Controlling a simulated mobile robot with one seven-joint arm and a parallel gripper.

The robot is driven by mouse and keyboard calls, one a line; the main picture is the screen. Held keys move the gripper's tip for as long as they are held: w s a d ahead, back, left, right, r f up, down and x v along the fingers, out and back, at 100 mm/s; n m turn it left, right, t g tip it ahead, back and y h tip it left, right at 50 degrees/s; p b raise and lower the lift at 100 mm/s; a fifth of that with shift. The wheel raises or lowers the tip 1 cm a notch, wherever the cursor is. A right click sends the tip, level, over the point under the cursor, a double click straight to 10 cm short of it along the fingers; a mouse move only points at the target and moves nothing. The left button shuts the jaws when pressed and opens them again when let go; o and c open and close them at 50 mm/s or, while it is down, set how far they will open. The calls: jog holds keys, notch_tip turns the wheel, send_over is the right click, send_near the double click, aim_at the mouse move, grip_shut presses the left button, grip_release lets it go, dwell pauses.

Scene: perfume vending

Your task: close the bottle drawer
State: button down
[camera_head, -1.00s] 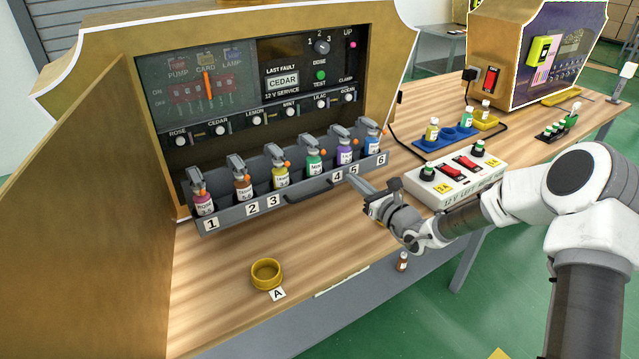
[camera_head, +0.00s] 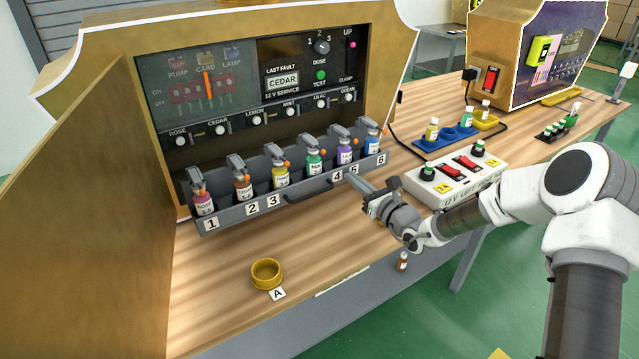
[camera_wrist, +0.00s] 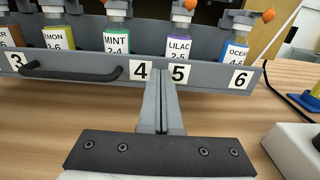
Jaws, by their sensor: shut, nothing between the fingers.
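The grey bottle drawer (camera_head: 238,213) sits at the foot of the gold perfume machine (camera_head: 95,90) and holds a row of several labelled bottles. Its front has number plates 1 to 6 and a dark handle (camera_head: 309,190). In the wrist view the drawer front (camera_wrist: 210,75) spans the picture, with the handle (camera_wrist: 70,72) left of the fingers. My gripper (camera_head: 351,179) is shut and empty, its fingertips at the drawer front near plates 4 and 5. The fingertips (camera_wrist: 158,75) show in the wrist view just between those plates; whether they touch the front is hard to tell.
A yellow cup (camera_head: 266,273) marked A stands on the table front. A white switch box (camera_head: 455,178) lies right of my gripper, with a blue bottle tray (camera_head: 447,137) behind it.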

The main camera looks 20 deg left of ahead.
aim_at(344, 171)
jog(key=shift+b+x, duration=2.3)
jog(key=shift+x, duration=7.35)
jog(key=shift+d, duration=0.1)
jog(key=shift+p+v, duration=0.9)
jog(key=shift+v, duration=5.1)
